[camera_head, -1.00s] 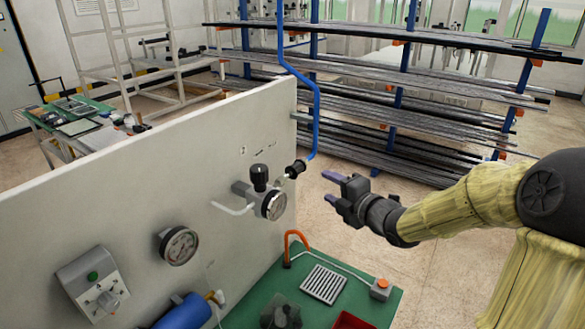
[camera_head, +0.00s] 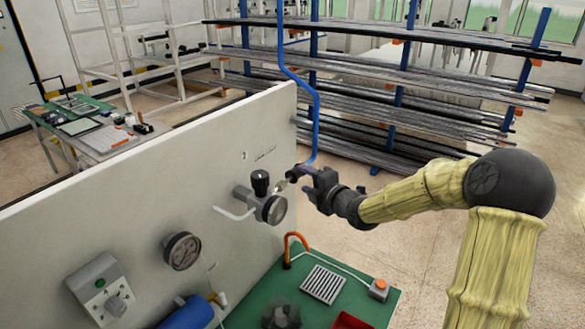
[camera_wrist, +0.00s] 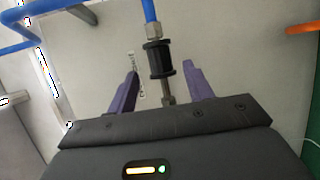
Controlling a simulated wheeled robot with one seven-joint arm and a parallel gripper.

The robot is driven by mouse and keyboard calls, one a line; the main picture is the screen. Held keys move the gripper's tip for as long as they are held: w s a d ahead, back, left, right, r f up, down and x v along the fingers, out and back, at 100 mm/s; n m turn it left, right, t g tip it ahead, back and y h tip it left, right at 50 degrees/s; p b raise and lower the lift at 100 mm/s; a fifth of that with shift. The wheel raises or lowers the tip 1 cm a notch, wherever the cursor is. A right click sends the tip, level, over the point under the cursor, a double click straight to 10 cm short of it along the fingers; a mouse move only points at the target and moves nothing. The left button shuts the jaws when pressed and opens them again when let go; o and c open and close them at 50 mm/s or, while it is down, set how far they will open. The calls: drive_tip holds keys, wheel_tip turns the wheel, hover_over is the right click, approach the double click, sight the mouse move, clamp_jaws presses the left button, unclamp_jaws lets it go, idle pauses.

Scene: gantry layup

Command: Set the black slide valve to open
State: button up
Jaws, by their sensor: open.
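The black slide valve (camera_wrist: 160,60) is a ribbed black sleeve on a metal fitting in the line below the blue hose. In the wrist view it lies between my two purple fingers, with a gap on each side. My gripper (camera_head: 297,174) is open at the panel's right end in the head view, and its fingers largely hide the valve there. The small marks on the panel beside the valve are too small to read, so I cannot tell its setting.
A black-knobbed regulator with a round gauge (camera_head: 274,209) sits just left of my gripper. A blue hose (camera_head: 316,110) rises above the valve. A second gauge (camera_head: 182,250) and a switch box (camera_head: 100,290) are on the white panel (camera_head: 130,190). A green bench (camera_head: 265,300) lies below.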

sight(299, 175)
drive_tip(key=p+x, duration=0.3)
drive_tip(key=x, duration=0.4)
drive_tip(key=shift+w, duration=0.1)
drive_tip(key=shift+w+a+f, duration=0.15)
drive_tip(key=shift+w+a, duration=0.05)
drive_tip(key=shift+w, duration=0.05)
drive_tip(key=shift+c, duration=0.2)
clamp_jaws()
